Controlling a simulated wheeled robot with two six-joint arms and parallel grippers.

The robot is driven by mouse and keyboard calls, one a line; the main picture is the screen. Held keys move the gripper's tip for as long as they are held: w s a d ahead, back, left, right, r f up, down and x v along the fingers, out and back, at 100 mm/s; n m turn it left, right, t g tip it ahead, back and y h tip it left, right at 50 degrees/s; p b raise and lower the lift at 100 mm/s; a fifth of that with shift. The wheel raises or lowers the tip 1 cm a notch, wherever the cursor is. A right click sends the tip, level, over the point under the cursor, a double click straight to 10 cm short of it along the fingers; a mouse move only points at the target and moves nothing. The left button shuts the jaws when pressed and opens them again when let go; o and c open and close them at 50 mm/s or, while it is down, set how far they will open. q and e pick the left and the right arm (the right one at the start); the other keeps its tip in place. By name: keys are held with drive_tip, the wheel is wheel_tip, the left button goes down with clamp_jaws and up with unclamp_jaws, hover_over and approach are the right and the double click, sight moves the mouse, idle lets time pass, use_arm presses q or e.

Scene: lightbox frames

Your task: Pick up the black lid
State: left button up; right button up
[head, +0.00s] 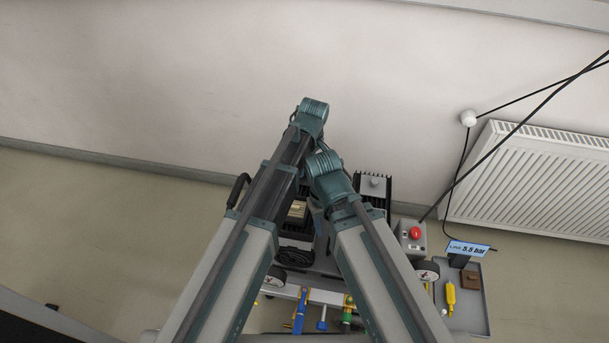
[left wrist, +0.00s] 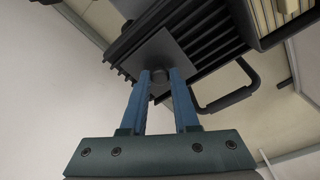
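In the left wrist view a dark square lid plate with a round black knob (left wrist: 160,75) lies on a black finned housing (left wrist: 199,38). The two blue fingers of my left gripper (left wrist: 161,82) reach up toward the knob, one on each side of it. They stand apart, and I cannot tell whether they touch it. In the head view my arms hide most of the area, including the left fingers. My right gripper is not seen.
A black handle (left wrist: 229,94) juts beside the housing, and an open compartment holds beige ridged parts (left wrist: 287,12). In the head view, a box with a red button (head: 415,233), a pressure display (head: 468,249) and a yellow tool (head: 450,297) stand right. A radiator (head: 540,182) is behind.

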use_arm(q)
clamp_jaws()
drive_tip(key=shift+r, duration=0.1)
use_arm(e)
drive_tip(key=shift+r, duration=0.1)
